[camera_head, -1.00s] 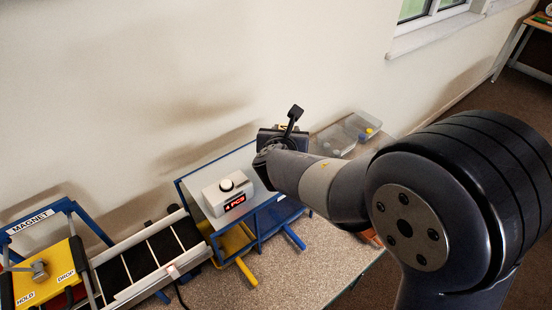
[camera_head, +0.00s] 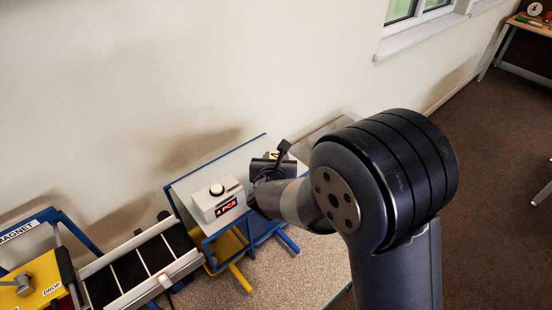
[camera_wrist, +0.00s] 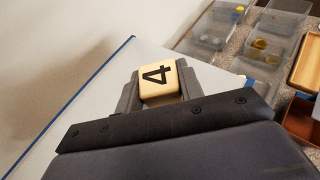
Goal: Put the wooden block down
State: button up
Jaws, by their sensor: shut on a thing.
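The wooden block (camera_wrist: 158,85) is pale with a black 4 on its face. My gripper (camera_wrist: 157,88) is shut on it, one grey finger on each side. In the head view my gripper (camera_head: 273,164) is over the right part of a blue-framed white board (camera_head: 185,188), with a small part of the block (camera_head: 275,155) showing. The board also fills the middle left of the wrist view (camera_wrist: 95,95). Whether the block touches the board or hangs above it, I cannot tell.
A white counter box (camera_head: 217,198) reading "4 PCS" stands on the board, left of my gripper. A conveyor (camera_head: 140,262) and a yellow magnet station (camera_head: 38,285) are further left. Clear bins (camera_wrist: 205,40) and a wooden tray (camera_wrist: 306,62) lie beyond the board at right.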

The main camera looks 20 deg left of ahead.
jog(key=o, duration=1)
jog(key=shift+r+p, duration=0.25)
jog(key=shift+p, duration=0.15)
jog(key=b+v, duration=0.1)
jog(key=v, duration=1.1)
jog(key=shift+a+f, duration=0.1)
jog(key=shift+f, duration=0.05)
